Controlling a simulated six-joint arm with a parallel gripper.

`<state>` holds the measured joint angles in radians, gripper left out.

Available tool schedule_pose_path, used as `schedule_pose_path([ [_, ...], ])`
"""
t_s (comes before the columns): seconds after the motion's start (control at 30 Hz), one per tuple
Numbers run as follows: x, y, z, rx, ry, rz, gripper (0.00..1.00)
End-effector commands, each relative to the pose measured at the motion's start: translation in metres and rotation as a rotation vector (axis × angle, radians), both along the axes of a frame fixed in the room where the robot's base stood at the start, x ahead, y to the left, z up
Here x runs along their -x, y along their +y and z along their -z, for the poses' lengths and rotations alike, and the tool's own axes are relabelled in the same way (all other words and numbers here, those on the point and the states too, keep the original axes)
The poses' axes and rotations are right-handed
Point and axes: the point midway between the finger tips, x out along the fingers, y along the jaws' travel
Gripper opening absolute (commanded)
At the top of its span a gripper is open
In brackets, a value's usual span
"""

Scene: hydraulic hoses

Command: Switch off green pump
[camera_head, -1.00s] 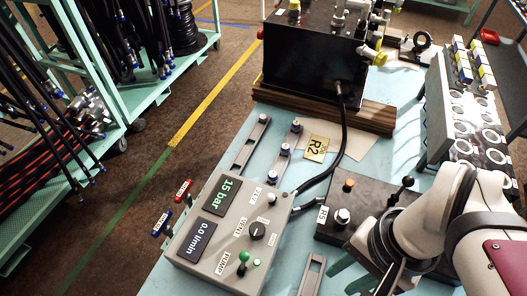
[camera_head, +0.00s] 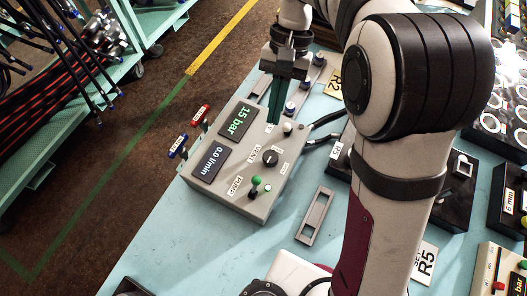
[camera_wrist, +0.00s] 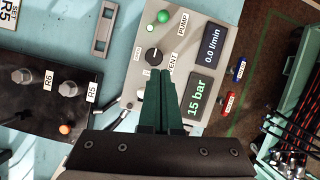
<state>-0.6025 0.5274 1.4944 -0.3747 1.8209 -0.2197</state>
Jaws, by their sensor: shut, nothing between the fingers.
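The green pump control is a green-knobbed lever (camera_head: 255,183) on the grey control box (camera_head: 227,197), by the PUMP label, with a small green light (camera_head: 267,188) beside it. In the wrist view the green knob (camera_wrist: 163,17) is at the top, with the green light next to it. My gripper (camera_head: 273,118) is shut and empty, pointing down over the far end of the box. In the wrist view its green fingers (camera_wrist: 160,75) end close to the black VENT knob (camera_wrist: 153,55) in the picture, apart from the pump lever. The displays (camera_head: 235,122) read 15 bar and 0.0 l/min.
Red and blue tagged levers (camera_head: 200,115) stand at the box's left side. Hoses (camera_head: 325,130) leave its right side. A grey slotted bracket (camera_head: 315,216) lies right of the box.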

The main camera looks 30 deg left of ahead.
Motion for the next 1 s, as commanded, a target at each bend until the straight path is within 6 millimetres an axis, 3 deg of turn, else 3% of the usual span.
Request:
schedule_pose_path([
  [0.43,0.039,-0.005,0.084,0.002,0.004,0.000,0.00],
  [0.7,0.073,-0.012,0.078,0.000,-0.001,0.000,0.00],
  [1.0,0.078,-0.013,0.077,0.000,-0.001,0.002,0.00],
])
